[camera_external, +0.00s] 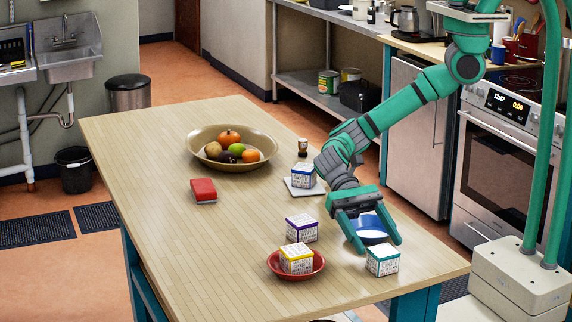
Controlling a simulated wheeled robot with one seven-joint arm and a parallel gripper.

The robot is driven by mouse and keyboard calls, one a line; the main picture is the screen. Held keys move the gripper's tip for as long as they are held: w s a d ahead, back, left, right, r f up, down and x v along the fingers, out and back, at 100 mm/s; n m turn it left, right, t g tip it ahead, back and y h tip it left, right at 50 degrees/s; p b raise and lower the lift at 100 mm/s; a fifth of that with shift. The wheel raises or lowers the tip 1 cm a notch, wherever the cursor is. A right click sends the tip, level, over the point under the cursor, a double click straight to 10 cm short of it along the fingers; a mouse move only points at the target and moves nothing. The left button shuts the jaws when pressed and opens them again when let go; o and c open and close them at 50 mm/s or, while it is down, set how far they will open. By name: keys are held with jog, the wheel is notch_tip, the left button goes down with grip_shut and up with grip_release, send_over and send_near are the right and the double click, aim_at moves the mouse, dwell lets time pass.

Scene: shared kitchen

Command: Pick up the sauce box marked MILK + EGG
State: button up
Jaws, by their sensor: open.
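Several small white boxes with printed sides stand on the table, and their lettering is too small to read. One has a yellow top (297,260) and sits on a red plate (273,267). A purple-topped box (301,229) stands just behind it on the bare table. A blue-topped box (303,177) stands on a pale square mat (292,190). A green-topped box (382,261) stands near the table's front right edge. My gripper (378,245) is open, pointing down just behind the green-topped box. I cannot tell whether it touches that box.
A blue-and-white round thing (372,237) shows between my fingers; its height is unclear. On the wooden table (225,260) are a fruit bowl (200,162), a red block (203,190) and a small dark-and-tan bottle (302,148). The table's left front is clear.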

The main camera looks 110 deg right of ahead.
aim_at(381, 248)
jog(key=shift+x, duration=2.4)
jog(key=shift+r, duration=0.1)
jog(key=c, duration=1.3)
jog(key=shift+o, duration=0.4)
